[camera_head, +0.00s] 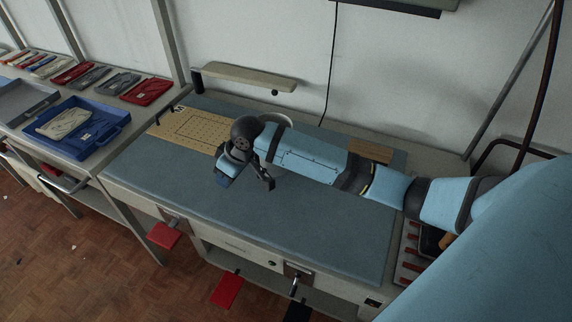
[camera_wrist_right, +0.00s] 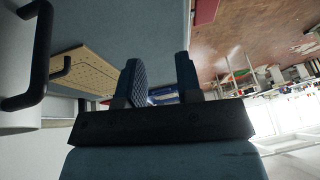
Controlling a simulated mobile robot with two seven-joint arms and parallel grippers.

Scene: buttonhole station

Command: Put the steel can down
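In the right wrist view the two dark fingers of my right gripper (camera_wrist_right: 160,82) stand apart. I see nothing held between them; the background shows through the gap. The arm hides part of the mat and the table behind it. My left gripper is in neither view.
A perforated tan board (camera_head: 195,130) lies at the mat's back left. A beige arm-like bar (camera_head: 245,78) stands behind. A blue tray (camera_head: 82,128) is on the left side table. A small wooden block (camera_head: 370,150) lies at back right. The front mat is clear.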

